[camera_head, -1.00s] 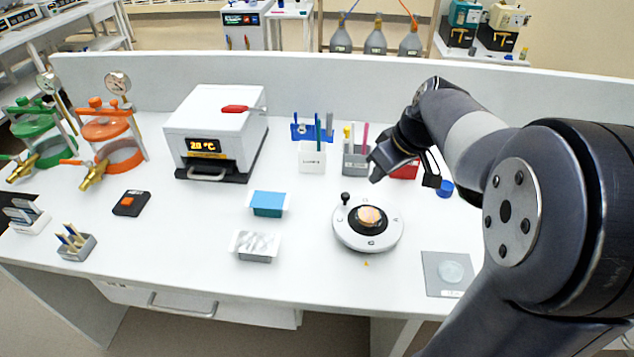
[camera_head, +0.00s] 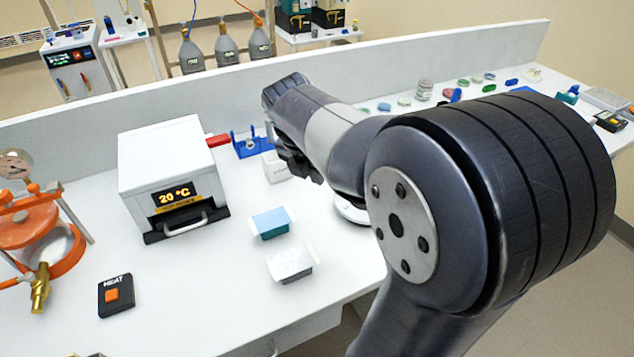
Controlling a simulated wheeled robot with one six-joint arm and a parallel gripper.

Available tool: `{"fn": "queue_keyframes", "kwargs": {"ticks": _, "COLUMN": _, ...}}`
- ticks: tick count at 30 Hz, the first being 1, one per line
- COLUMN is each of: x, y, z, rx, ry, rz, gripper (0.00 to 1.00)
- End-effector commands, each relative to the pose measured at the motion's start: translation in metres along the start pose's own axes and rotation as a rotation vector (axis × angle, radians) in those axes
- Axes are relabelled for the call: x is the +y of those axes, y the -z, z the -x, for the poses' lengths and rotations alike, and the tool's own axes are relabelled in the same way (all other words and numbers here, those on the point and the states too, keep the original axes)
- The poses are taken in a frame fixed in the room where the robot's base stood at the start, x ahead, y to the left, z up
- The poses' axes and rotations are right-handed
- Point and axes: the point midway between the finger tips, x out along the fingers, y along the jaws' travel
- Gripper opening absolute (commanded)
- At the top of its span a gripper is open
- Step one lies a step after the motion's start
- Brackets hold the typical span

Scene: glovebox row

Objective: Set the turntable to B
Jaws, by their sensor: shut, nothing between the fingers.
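The turntable is almost wholly hidden behind my arm. Only a piece of its white rim (camera_head: 350,213) shows at the arm's lower edge, so its knob, letters and marker cannot be read. My gripper (camera_head: 302,168) is partly in view above the bench, beside the white pen holder (camera_head: 275,167), left of and behind the turntable rim in the picture. It is shut and holds nothing. Its fingertips are partly covered by my own arm.
An oven (camera_head: 165,170) reading 20 °C stands to the left. A blue-topped tray (camera_head: 270,222) and a silver-topped tray (camera_head: 290,262) lie in front of the gripper. A HEAT button box (camera_head: 116,295) and an orange clamp vessel (camera_head: 35,230) are farther left. Dishes line the back right.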

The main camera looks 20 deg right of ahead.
Motion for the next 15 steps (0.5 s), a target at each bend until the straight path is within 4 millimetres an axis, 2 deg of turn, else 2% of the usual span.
{"fn": "queue_keyframes", "kwargs": {"ticks": 14, "x": -0.001, "y": 0.001, "z": -0.095, "rx": 0.006, "ry": 0.004, "rz": -0.005, "gripper": 0.0}}
{"fn": "queue_keyframes", "kwargs": {"ticks": 15, "x": -0.001, "y": -0.004, "z": -0.097, "rx": 0.004, "ry": 0.003, "rz": -0.007, "gripper": 0.0}}
